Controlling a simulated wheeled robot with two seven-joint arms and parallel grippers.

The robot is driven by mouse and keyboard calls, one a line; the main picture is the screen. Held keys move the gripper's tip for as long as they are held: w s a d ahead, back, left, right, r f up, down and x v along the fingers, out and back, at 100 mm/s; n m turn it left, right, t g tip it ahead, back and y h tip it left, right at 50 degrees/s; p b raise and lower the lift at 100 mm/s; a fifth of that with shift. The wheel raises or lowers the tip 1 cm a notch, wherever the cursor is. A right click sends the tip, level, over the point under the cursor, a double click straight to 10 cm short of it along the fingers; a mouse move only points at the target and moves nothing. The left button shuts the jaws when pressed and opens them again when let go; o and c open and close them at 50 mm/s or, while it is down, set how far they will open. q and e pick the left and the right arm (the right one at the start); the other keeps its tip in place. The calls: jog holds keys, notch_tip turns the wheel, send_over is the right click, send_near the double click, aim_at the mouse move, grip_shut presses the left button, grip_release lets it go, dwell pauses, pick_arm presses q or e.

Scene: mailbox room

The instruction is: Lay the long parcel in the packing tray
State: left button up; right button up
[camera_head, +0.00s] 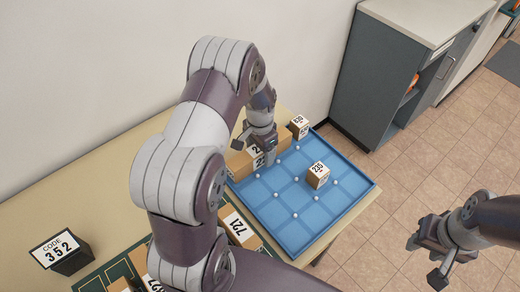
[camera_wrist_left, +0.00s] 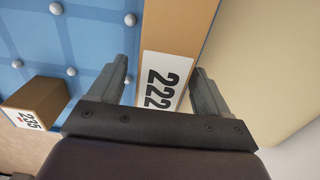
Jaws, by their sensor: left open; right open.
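The long brown parcel (camera_head: 241,163), with a white label reading 222 in the left wrist view (camera_wrist_left: 180,28), lies along the far-left edge of the blue packing tray (camera_head: 290,226). I cannot tell whether it is inside the rim or beside it. My left gripper (camera_head: 256,150) is open over the parcel, partly hiding it. In the left wrist view its fingers (camera_wrist_left: 160,85) are spread either side of the labelled part. My right gripper (camera_head: 424,262) is open and empty, over the floor right of the table.
A small box 235 (camera_head: 318,175) stands in the tray, and box 830 (camera_head: 299,126) by its far corner. Box 721 (camera_head: 238,229) and other boxes are partly behind my left arm. A code 352 sign (camera_head: 62,252) stands at left. A grey cabinet (camera_head: 385,75) is behind.

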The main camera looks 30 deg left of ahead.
pick_arm(q)
notch_tip(320, 180, up, 12)
jog(key=b, duration=0.1)
jog(key=s+d+n, duration=0.2)
jog(key=s+d, duration=0.2)
jog(key=s, duration=0.2)
jog(key=s+d+n+t, duration=0.1)
jog(key=s+d+n, duration=0.1)
jog(key=s+d, duration=0.2)
jog(key=s, duration=0.3)
jog(key=shift+s, duration=0.25)
jog(key=shift+f, duration=0.1)
